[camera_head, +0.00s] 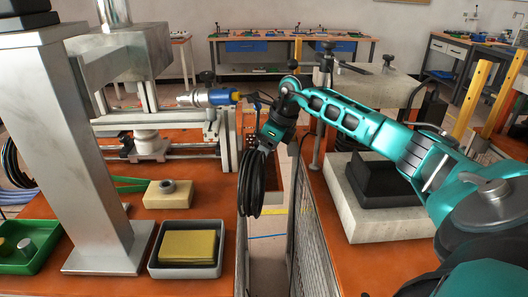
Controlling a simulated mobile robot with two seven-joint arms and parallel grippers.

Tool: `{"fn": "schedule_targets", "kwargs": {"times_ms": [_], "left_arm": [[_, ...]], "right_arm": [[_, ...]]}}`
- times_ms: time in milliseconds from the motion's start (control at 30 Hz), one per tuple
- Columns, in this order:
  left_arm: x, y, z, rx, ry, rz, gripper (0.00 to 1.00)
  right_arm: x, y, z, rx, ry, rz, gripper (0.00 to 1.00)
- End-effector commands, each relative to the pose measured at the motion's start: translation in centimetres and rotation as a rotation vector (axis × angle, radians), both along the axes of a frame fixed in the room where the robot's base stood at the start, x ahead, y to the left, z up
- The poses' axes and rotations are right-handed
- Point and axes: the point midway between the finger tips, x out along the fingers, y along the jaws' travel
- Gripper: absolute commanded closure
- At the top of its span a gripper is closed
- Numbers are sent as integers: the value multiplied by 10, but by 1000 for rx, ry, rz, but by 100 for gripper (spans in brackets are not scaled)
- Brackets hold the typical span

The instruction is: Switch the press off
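The machine at left, which looks like the press, has a thick grey column (72,150) and a metal head block (125,55) with a vertical cylinder above it. I cannot make out its switch or whether it is on. My teal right arm (360,122) comes in from the right and reaches to the middle. Its hand (277,130) points down beside the machine frame, close to a bundle of black looped hose (252,185). The fingers are not clear against the hose, so I cannot tell their opening or any contact. My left gripper is not in view.
A grey tray with a yellow block (188,244), a tan block (168,194) and a green tray (28,246) stand at lower left. A blue-and-yellow cylinder (210,97) is on the frame. A black block (382,180) sits on a pale slab at right. A gap separates the orange tables.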

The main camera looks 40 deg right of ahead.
Motion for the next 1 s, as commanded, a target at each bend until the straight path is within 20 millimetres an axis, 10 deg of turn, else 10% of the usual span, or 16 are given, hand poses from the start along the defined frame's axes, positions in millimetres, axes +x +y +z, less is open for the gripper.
{"fn": "schedule_targets", "kwargs": {"times_ms": [267, 833, 1000], "left_arm": [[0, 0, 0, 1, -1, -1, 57], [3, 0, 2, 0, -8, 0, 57], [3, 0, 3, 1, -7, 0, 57]], "right_arm": [[0, 0, -1, 0, 0, 1, 41], [0, 0, -1, 0, 0, 0, 95], [1, 0, -1, -1, 1, 22, 97]]}}
